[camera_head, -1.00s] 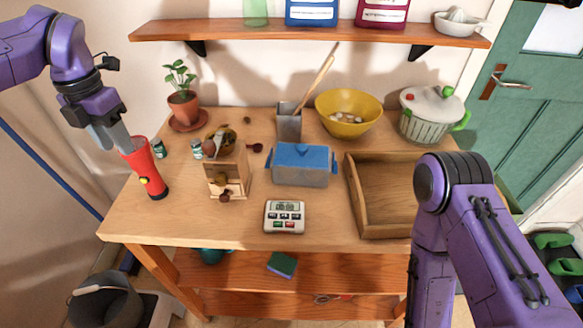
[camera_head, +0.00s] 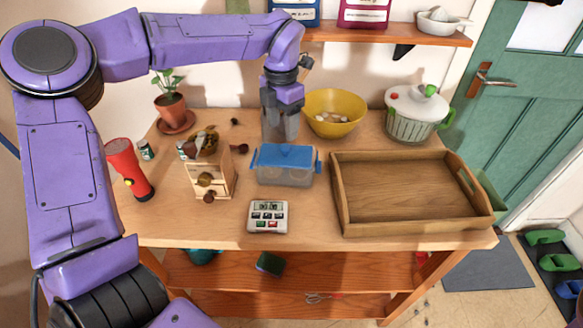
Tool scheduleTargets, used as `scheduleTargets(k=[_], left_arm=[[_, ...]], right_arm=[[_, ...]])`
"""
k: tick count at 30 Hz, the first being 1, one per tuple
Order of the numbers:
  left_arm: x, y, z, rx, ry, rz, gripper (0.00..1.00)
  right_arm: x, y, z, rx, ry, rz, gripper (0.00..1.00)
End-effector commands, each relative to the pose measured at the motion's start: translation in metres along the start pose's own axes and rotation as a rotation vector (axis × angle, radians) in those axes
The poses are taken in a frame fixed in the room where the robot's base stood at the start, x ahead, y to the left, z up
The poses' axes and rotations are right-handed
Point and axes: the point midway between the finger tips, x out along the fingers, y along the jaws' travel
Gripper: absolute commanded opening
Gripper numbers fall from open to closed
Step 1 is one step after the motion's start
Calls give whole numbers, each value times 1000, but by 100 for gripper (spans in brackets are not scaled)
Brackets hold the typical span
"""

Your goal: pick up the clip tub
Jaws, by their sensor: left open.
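The clip tub appears to be the clear box with a blue lid (camera_head: 286,164) and blue side clips, standing upright in the middle of the wooden table. My left gripper (camera_head: 281,138) points down with its grey fingers open, just above and behind the tub's lid in the picture. No contact with the tub is clear. The gripper covers the grey utensil holder seen earlier behind the tub. My right gripper is not in view.
A wooden tray (camera_head: 408,222) lies empty to the right. A kitchen timer (camera_head: 268,217) is in front of the tub, a wooden grinder (camera_head: 211,182) to its left. A yellow bowl (camera_head: 335,112) stands behind.

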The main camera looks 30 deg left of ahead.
Motion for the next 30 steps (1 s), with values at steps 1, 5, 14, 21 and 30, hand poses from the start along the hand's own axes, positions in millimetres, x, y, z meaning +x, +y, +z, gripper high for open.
scheduleTargets(k=[1, 5, 14, 21, 30], left_arm=[[5, 0, 0, 2, 1, -1, 60], [20, -2, 2, 5, 3, -1, 60], [62, -2, 5, 2, -1, -1, 60], [62, -2, 4, 2, -1, -1, 41], [62, -2, 5, 2, -2, 0, 0]], right_arm=[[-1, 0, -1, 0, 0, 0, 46], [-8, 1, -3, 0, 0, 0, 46], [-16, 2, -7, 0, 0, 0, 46], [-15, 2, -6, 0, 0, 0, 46], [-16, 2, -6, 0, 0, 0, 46]])
